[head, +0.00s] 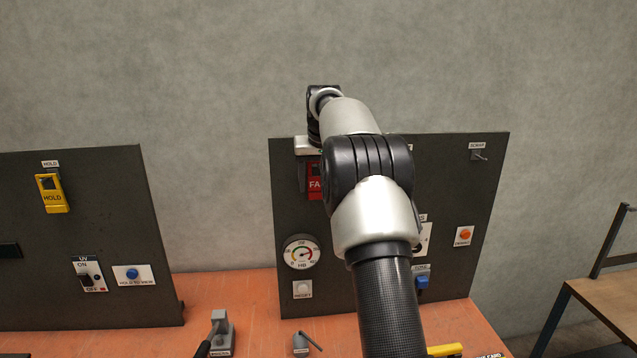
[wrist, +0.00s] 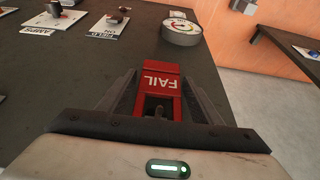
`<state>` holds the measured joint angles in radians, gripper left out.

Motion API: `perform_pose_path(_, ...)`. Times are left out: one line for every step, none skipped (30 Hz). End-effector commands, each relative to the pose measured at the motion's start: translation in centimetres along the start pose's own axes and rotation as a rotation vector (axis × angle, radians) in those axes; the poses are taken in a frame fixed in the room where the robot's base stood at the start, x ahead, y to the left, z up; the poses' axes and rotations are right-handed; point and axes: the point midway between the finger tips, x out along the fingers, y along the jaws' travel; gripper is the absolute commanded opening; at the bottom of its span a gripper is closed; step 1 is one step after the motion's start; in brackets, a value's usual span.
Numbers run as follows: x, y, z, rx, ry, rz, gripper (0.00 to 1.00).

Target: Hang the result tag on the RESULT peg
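The result tag, a red tag marked FAIL (head: 315,187), is in front of the right-hand dark board, near its upper left. In the wrist view the tag (wrist: 160,82) lies between the two fingers of my gripper (wrist: 160,90), which seem to touch both its sides. A short dark peg-like part (wrist: 157,110) shows at the tag's near end; I cannot tell whether it passes through the tag. In the head view my gripper (head: 306,168) is at the board, partly behind my arm. No RESULT label is readable.
A round gauge (head: 302,253) is below the tag. A SCRAP peg (head: 480,156) is at the board's upper right. Small fixtures stand on the orange bench (head: 255,300). My arm hides the board's middle.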

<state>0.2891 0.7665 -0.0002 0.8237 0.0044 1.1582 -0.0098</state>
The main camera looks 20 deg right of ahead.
Motion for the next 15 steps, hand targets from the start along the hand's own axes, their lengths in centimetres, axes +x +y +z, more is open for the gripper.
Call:
perform_pose_path(0.0, 0.0, 0.0, 0.0, 0.0, 0.0, 0.68)
perform_pose_path(0.0, 0.0, 0.0, 0.0, 0.0, 0.0, 0.68)
perform_pose_path(0.0, 0.0, 0.0, 0.0, 0.0, 0.0, 0.68)
perform_pose_path(0.0, 0.0, 0.0, 0.0, 0.0, 0.0, 0.68)
perform_pose_path(0.0, 0.0, 0.0, 0.0, 0.0, 0.0, 0.68)
perform_pose_path(0.0, 0.0, 0.0, 0.0, 0.0, 0.0, 0.68)
perform_pose_path(0.0, 0.0, 0.0, 0.0, 0.0, 0.0, 0.68)
perform_pose_path(0.0, 0.0, 0.0, 0.0, 0.0, 0.0, 0.68)
perform_pose_path(0.0, 0.0, 0.0, 0.0, 0.0, 0.0, 0.68)
perform_pose_path(-0.1, 0.0, 0.0, 0.0, 0.0, 0.0, 0.68)
perform_pose_path(-0.2, 0.0, 0.0, 0.0, 0.0, 0.0, 0.68)
perform_pose_path(-0.5, 0.0, 0.0, 0.0, 0.001, 0.0, 0.68)
perform_pose_path(-0.8, 0.0, 0.0, 0.0, 0.001, 0.0, 0.68)
perform_pose_path(-1.1, 0.0, 0.0, 0.0, 0.001, 0.0, 0.68)
perform_pose_path(-1.7, 0.0, -0.1, 0.0, 0.002, 0.0, 0.68)
